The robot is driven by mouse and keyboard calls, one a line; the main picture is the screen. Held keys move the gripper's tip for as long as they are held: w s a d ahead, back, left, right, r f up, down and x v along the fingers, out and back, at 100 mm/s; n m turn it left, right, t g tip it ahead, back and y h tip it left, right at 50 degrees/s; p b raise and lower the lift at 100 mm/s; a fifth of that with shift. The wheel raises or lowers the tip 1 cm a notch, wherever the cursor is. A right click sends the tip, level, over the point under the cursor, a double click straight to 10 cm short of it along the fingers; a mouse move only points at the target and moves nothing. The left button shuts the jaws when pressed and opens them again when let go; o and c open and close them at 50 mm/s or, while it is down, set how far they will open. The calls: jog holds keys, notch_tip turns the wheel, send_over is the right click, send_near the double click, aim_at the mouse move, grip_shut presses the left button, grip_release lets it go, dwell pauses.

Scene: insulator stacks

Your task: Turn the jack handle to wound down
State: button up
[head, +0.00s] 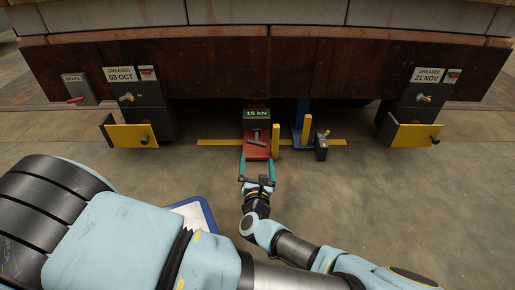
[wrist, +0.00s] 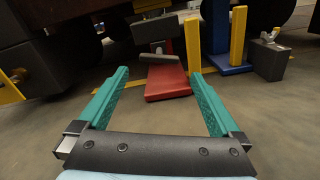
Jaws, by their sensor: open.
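A red jack (head: 257,150) stands on the floor under the edge of the dark brown body, with a display reading 15 kN (head: 256,114). In the wrist view the red base of the jack (wrist: 167,82) lies ahead, between and beyond my fingertips.
A yellow post (head: 276,135) and a blue stand (head: 301,125) are close right of the jack. A dark block with a wing nut (head: 321,148) stands further right. Floor in front is mostly clear.

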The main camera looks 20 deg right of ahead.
aim_at(257, 144)
jog(key=b+x, duration=0.2)
jog(key=x, duration=0.6)
jog(key=shift+w+f+b, duration=0.2)
jog(key=shift+w+b, duration=0.05)
jog(key=shift+b, duration=0.15)
jog(key=shift+w+d+r, duration=0.15)
jog(key=shift+w+d, duration=0.2)
jog(key=shift+w, duration=0.25)
jog(key=shift+c, duration=0.2)
jog(key=c, duration=1)
jog(key=shift+n, duration=0.4)
